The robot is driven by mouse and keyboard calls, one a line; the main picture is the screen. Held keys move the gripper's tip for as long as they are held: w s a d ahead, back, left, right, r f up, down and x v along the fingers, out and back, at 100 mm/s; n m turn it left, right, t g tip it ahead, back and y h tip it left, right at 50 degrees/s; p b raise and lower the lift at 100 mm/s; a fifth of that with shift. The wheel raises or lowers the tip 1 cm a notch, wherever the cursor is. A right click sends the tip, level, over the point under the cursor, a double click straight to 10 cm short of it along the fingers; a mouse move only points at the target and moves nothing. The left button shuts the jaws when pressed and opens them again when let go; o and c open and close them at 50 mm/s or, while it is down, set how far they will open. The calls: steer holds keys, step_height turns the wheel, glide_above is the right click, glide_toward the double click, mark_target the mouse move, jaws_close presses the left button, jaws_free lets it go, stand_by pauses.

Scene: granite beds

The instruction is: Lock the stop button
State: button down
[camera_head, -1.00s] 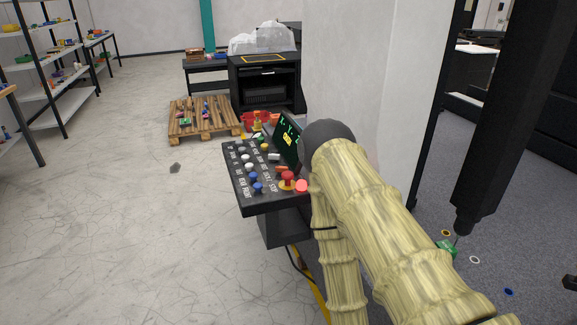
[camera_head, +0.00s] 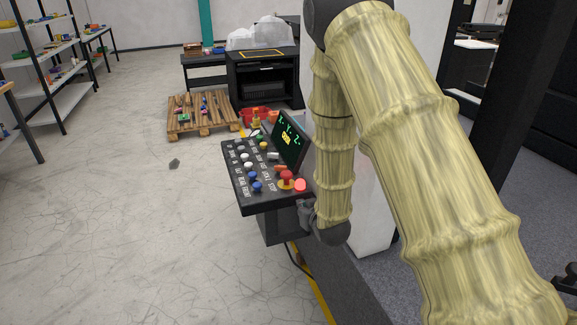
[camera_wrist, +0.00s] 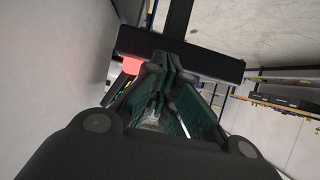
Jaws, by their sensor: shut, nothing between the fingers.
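The black control panel (camera_head: 262,192) carries several buttons and labels, with STOP printed near its right front. A red mushroom button on a yellow base (camera_head: 286,177) stands there, upright. Right beside it is a bright red round piece (camera_head: 300,185) at the panel's right edge. A bright red piece (camera_wrist: 131,66) also shows left of the fingers in the wrist view. My gripper (camera_wrist: 163,65) is shut and empty, its fingers pointing toward a black bar-like part (camera_wrist: 180,52). In the head view, a grey part of my gripper (camera_head: 306,213) shows beside the panel's right edge, below the red piece; its fingertips are hidden.
A tilted screen (camera_head: 289,140) with green letters stands at the panel's back. A white wall or column (camera_head: 372,225) stands close to my arm on the right. A pallet (camera_head: 203,115) lies behind.

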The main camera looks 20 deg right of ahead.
steer(key=w+r+t, duration=0.2)
steer(key=w+r, duration=0.4)
steer(key=r, duration=0.6)
steer(key=shift+d+t, duration=0.3)
steer(key=shift+w+f, duration=0.1)
steer(key=shift+w, duration=0.1)
steer(key=p, duration=0.4)
glide_above(288, 175)
step_height(288, 175, down, 4)
steer(key=shift+s+r, duration=0.1)
steer(key=shift+r, duration=0.05)
steer(key=shift+f+p, duration=0.35)
steer(key=shift+f, duration=1)
